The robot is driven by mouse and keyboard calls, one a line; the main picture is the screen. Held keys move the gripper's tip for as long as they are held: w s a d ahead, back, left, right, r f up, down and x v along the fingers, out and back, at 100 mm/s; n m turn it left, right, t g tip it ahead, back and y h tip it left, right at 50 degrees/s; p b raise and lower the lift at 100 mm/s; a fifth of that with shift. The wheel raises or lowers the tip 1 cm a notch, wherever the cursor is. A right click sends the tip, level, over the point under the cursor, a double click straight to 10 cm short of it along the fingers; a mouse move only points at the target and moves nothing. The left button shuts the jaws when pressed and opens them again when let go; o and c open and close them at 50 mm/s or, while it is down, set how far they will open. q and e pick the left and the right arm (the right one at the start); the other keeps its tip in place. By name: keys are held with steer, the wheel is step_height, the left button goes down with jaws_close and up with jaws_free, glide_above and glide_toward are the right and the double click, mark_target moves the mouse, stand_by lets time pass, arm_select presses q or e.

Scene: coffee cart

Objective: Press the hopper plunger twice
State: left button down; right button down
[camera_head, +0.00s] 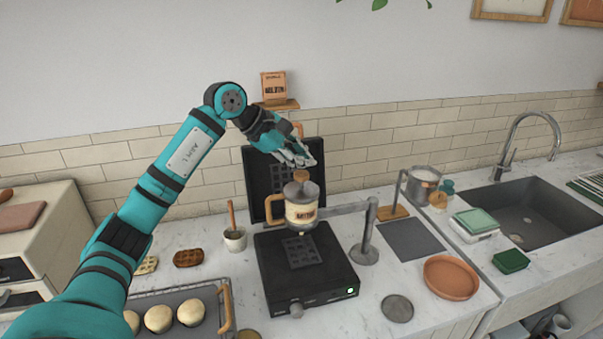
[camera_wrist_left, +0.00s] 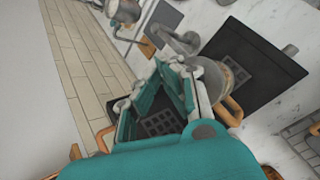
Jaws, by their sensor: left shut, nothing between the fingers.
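The hopper (camera_head: 303,214) is a cream jar with a brown label, a grey lid and an orange handle. It is held on a grey stand arm above the black waffle iron (camera_head: 268,264). Its plunger (camera_head: 301,175) shows a small wooden knob on top of the lid. My left gripper (camera_head: 307,158) is shut and empty just above the knob; I cannot tell whether it touches. In the left wrist view, my left gripper (camera_wrist_left: 178,88) hides the knob, and part of the hopper (camera_wrist_left: 238,76) shows beside the fingers. My right gripper is not in view.
The waffle iron's open lid (camera_head: 262,172) stands behind the hopper. The stand's post (camera_head: 368,235) is to its right. A tray (camera_head: 215,310) with round buns, a utensil cup (camera_head: 234,240) and a terracotta dish (camera_head: 451,278) are around it. A sink (camera_head: 530,215) lies at right.

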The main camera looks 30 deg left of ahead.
arm_select(q)
steer(key=shift+f, duration=0.35)
steer(key=shift+f+b, duration=0.8)
steer(key=shift+b, duration=0.05)
stand_by(0.6)
steer(key=shift+r, duration=0.15)
stand_by(0.3)
steer(key=shift+r+p, duration=0.95)
steer(key=shift+r, duration=0.1)
